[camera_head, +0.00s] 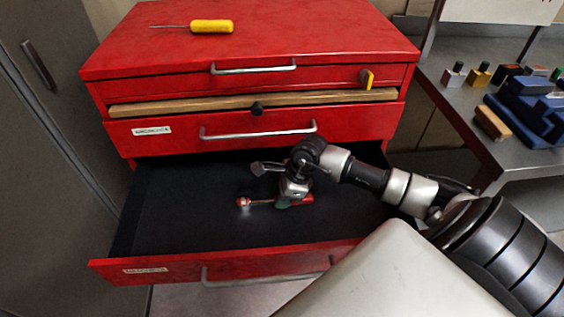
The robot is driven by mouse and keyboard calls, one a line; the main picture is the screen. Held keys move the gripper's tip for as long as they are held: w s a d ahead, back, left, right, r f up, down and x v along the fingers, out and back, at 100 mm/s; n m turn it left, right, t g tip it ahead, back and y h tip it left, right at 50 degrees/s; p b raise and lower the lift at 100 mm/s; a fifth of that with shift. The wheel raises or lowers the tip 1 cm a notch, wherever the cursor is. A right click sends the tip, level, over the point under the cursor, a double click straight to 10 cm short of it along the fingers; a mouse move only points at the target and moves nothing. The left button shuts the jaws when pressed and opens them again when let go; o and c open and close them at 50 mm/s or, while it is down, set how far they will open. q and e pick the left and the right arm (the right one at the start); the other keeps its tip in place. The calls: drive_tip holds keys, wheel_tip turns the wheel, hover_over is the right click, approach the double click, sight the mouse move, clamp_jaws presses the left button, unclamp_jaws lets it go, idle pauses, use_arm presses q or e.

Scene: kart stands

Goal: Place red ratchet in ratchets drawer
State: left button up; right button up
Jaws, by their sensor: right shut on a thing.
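The red ratchet (306,201) is in my right gripper (284,190), which is shut on it. Its small metal head (243,203) points left and its red handle shows to the right of the fingers. The gripper and ratchet are over the dark floor of the open lower drawer (227,260). I cannot tell whether the ratchet touches the floor. The drawer looks otherwise empty and has a label on its front, too blurred to read surely. My left gripper is not in view.
The upper drawers of the red cabinet (315,45) are shut above the open one. A yellow-handled screwdriver (212,26) lies on top. A grey workbench (505,157) with several small blocks and a blue vise (527,108) stands at right. A grey locker (60,130) stands at left.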

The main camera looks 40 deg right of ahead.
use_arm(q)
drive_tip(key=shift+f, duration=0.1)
use_arm(e)
drive_tip(key=o, duration=1.1)
drive_tip(key=shift+c, duration=0.2)
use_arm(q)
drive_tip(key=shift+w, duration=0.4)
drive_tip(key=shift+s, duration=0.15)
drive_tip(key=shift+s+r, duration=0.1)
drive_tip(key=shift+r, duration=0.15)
use_arm(e)
drive_tip(key=shift+r, duration=0.1)
